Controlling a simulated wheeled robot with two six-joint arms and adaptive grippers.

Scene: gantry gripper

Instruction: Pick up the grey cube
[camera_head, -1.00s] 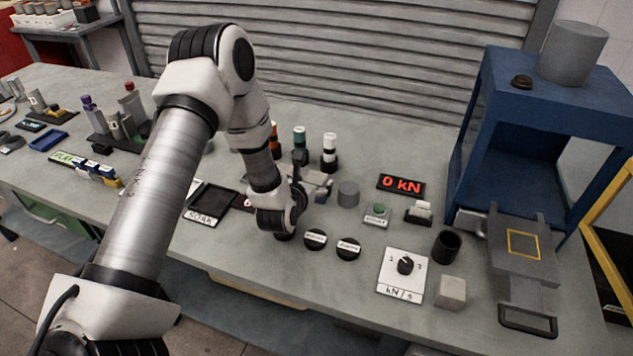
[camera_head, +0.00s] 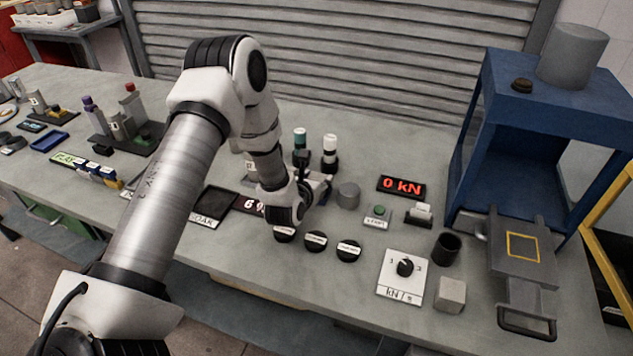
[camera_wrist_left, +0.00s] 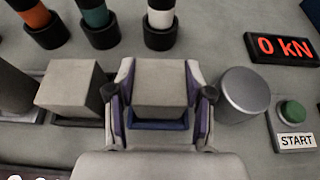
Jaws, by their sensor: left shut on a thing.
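My left gripper (camera_wrist_left: 158,108) is shut on a grey cube (camera_wrist_left: 160,82), which sits between its two fingers in the left wrist view. A blue edge shows just below the cube; I cannot tell whether the cube is lifted. In the head view my left gripper (camera_head: 318,187) is at the middle of the bench, and the wrist largely hides the held cube. Another grey block (camera_wrist_left: 72,86) stands left of the fingers on a dark base. A grey cylinder (camera_wrist_left: 241,92) stands close to the right finger. My right gripper is not in view.
A light grey cube (camera_head: 451,294) lies near the front edge, beside a black cup (camera_head: 446,248) and a dial plate (camera_head: 402,275). A blue press frame (camera_head: 500,160) stands at the right. Capped bottles (camera_head: 329,150) stand behind the gripper. Black round pieces (camera_head: 348,250) lie in front.

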